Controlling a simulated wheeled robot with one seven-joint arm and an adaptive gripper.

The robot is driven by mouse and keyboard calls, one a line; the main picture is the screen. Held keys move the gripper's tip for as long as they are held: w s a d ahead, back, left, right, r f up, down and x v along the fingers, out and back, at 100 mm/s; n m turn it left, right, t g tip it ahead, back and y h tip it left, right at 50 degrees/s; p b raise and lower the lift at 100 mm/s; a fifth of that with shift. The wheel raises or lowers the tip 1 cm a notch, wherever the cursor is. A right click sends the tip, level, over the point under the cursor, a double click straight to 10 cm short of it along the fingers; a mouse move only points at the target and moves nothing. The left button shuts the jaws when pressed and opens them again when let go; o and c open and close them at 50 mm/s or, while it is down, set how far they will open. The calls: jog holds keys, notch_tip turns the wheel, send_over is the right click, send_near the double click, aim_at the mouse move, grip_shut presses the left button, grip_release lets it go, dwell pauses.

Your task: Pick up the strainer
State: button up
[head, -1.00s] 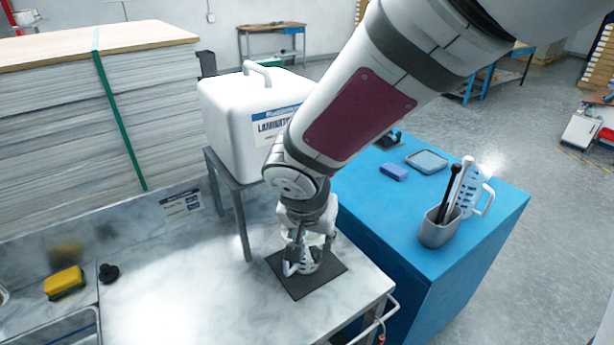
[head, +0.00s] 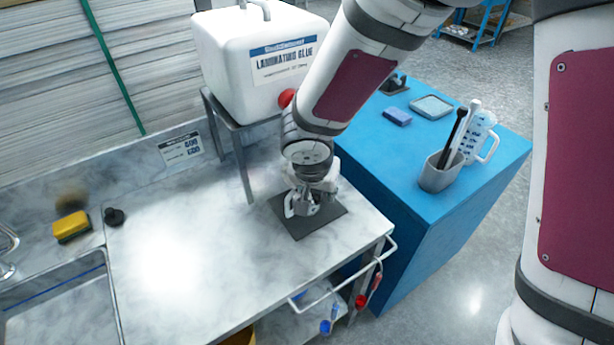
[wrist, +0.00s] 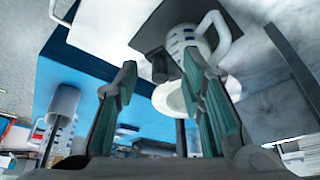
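In the wrist view, a white measuring jug (wrist: 203,42) with blue marks and a looped handle stands on a dark square mat (wrist: 158,27). A pale round rim (wrist: 170,101) shows at the jug's mouth, partly behind a finger; it looks like the strainer, but I cannot tell for sure. A small dark piece (wrist: 158,66) shows beside it. My gripper (wrist: 160,60) is open, its two fingers apart with the rim seen between and behind them. In the head view, my gripper (head: 308,207) is low over the mat (head: 321,224) and hides most of the jug.
A white glue container (head: 235,60) stands on a grey stand behind my arm. The blue cabinet (head: 400,215) at right holds a grey holder (head: 437,175) with tools and another jug (head: 481,136). A sponge (head: 71,227) and sink lie left. The worktop's middle is clear.

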grip_shut()
jog(key=shift+r, duration=0.15)
